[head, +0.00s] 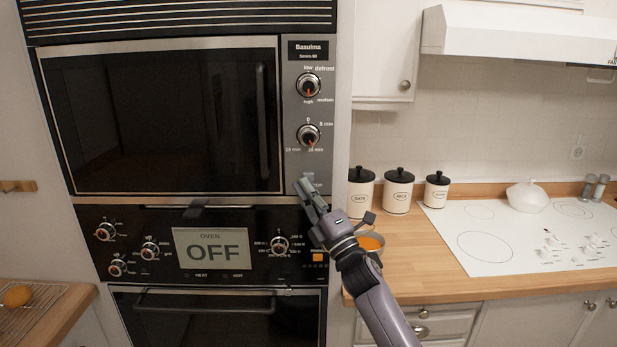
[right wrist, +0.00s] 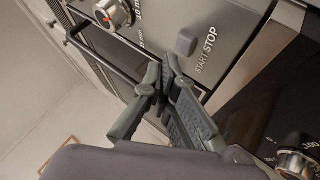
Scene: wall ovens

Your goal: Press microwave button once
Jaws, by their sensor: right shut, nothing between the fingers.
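The microwave (head: 170,120) is built in above the oven, its dark door closed. Its grey control panel at the right has two knobs, and a small grey button shows low on it in the head view (head: 308,178). In the right wrist view the button (right wrist: 186,42) is a plain rounded block beside the words START STOP. My right gripper (head: 305,187) is shut and empty, in front of the lower panel by the button. In the right wrist view its fingertips (right wrist: 167,64) are just below the button; a small gap shows between them and it. My left gripper is out of view.
The oven panel (head: 210,248) below reads OFF and has several knobs. Free air lies in front of the microwave door.

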